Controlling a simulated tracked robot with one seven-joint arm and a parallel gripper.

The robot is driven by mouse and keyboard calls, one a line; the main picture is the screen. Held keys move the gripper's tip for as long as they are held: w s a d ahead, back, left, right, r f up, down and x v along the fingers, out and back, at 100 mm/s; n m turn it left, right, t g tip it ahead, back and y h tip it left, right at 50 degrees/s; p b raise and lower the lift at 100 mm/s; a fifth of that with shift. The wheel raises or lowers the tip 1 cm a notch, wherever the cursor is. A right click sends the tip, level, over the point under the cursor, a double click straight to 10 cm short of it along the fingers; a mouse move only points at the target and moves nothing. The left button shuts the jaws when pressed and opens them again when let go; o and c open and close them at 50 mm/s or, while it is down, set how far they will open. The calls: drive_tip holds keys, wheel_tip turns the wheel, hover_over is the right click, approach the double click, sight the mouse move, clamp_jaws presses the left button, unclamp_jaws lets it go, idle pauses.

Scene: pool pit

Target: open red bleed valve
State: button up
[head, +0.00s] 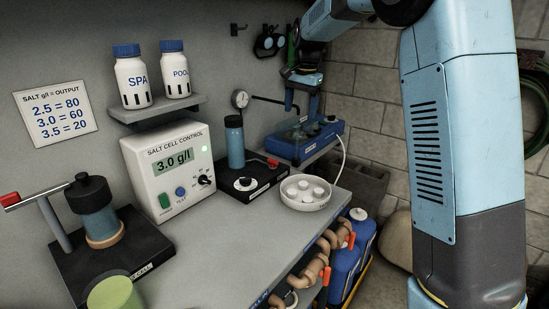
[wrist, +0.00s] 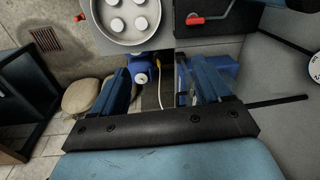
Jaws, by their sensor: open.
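A small red lever (head: 272,162) sits at the right end of a black base (head: 255,178) beside a blue cylinder (head: 235,140). It also shows in the wrist view (wrist: 194,19), at the top and beyond my fingers. It looks like the bleed valve, but no label on it is readable. My gripper (head: 301,105) is open and empty, pointing down above the blue box (head: 310,140), behind and to the right of the lever. In the wrist view my fingers (wrist: 160,70) stand apart, touching neither the lever nor the dish.
A white dish (head: 306,201) with several tablets stands at the bench edge. A pressure gauge (head: 240,99) is near the wall. A salt cell control box (head: 169,170) stands left. Pipes with orange handles (head: 325,277) and a blue canister (head: 349,260) are below.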

drive_tip(key=m+g, duration=0.1)
hover_over(273, 160)
wheel_tip(273, 160, down, 7)
drive_tip(key=shift+h, duration=0.4)
drive_tip(key=f, duration=1.4)
drive_tip(key=shift+w+f, duration=0.1)
drive_tip(key=shift+w, duration=0.1)
